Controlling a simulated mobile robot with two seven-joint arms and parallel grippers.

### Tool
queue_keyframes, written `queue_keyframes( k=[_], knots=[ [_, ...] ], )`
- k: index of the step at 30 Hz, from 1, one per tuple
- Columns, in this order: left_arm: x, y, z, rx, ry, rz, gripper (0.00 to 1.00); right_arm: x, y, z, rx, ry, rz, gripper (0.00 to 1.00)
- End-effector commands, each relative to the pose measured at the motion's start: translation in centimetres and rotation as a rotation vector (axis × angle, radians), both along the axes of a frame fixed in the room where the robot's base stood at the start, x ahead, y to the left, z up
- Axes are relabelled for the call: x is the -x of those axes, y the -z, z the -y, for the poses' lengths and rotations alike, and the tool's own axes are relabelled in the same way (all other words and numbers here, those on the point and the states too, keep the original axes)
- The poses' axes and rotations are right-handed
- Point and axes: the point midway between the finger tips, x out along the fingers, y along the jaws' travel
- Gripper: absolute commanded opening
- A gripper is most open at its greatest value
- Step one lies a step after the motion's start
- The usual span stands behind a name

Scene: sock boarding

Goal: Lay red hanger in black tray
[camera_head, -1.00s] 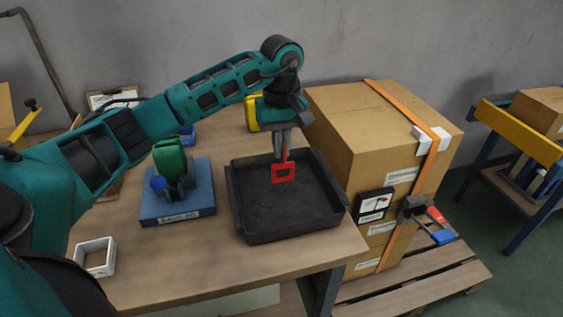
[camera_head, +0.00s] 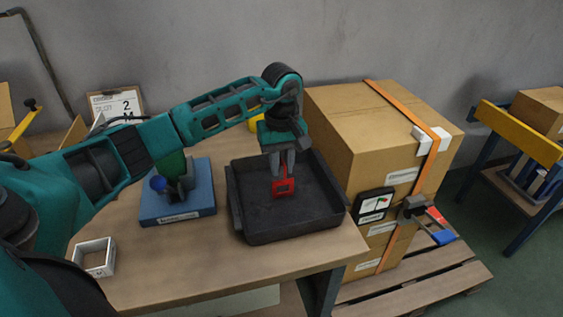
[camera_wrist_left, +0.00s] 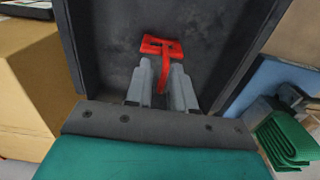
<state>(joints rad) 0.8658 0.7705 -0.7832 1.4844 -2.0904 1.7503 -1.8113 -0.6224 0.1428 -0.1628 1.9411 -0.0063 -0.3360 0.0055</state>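My left gripper (camera_head: 283,165) points down over the tray. Its two fingers are spread, one on each side of the stem, with gaps visible in the left wrist view (camera_wrist_left: 162,72). The fingers hide part of the stem. My right gripper is not in view.
A blue stand (camera_head: 180,209) with a green item is left of the tray. Stacked cardboard boxes (camera_head: 375,135) stand close on the tray's right. The table front is clear.

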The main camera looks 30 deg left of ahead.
Motion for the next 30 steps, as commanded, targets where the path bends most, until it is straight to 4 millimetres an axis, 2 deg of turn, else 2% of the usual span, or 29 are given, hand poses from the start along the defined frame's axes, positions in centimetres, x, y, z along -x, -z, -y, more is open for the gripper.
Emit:
queue_keyframes(
  k=[9,13,17,24,30],
  knots=[
    [0.0,-0.1,0.0,0.000,0.000,0.000,0.31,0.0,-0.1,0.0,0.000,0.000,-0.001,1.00],
    [-0.1,-1.0,0.0,0.000,0.000,0.003,0.31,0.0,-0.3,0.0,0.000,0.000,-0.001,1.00],
    [-0.1,-3.3,-0.1,-0.001,0.001,0.006,0.31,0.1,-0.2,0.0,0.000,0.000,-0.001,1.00],
    [-0.1,-8.6,0.0,-0.001,0.000,0.005,0.31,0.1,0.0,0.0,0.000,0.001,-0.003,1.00],
    [0.0,-11.5,0.1,0.001,0.000,0.002,0.31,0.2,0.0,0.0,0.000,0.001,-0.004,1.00]
  ],
)
